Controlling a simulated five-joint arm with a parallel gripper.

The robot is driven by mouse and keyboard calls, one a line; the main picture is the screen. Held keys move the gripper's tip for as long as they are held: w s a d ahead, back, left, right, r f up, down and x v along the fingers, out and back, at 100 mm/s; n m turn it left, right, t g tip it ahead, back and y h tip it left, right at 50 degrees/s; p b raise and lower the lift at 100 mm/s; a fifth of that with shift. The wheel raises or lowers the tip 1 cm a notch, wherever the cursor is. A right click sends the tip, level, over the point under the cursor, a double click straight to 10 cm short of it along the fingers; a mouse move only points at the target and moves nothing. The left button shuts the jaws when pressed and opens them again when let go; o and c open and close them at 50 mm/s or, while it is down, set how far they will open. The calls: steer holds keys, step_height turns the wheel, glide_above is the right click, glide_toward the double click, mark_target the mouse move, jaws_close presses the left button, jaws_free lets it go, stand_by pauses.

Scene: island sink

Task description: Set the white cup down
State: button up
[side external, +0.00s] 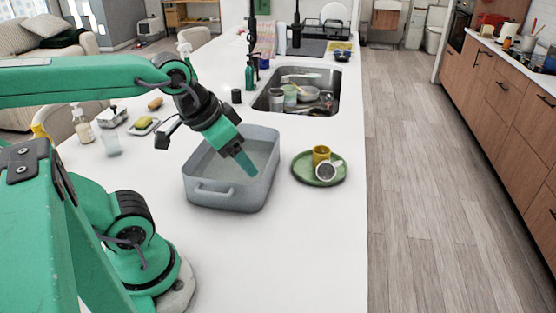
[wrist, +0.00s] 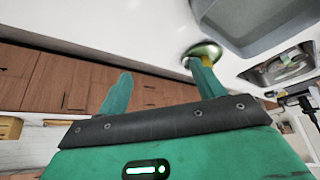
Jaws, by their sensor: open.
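The white cup (side external: 328,171) is on the green plate (side external: 325,183) to the right of the grey basin. It looks tipped over, its round face toward the side camera, close against a yellow cup (side external: 321,154). My gripper (side external: 246,166) is open and empty, pointing down over the basin, left of the plate and apart from the cup. In the wrist view my gripper's two fingers (wrist: 161,86) are spread with nothing between them. The plate (wrist: 203,47) shows there behind one finger, with a bit of yellow; the white cup cannot be made out.
The grey basin (side external: 199,187) stands on the white counter (side external: 280,270) below my gripper. Behind is a sink (side external: 326,79) with dishes. Soap bottles (side external: 82,124), a glass and a sponge (side external: 144,122) stand at the left. The counter's right edge runs just beyond the plate.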

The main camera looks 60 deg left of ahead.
steer(key=c, duration=1.1)
steer(key=shift+w+r, duration=0.1)
steer(key=shift+w, duration=0.05)
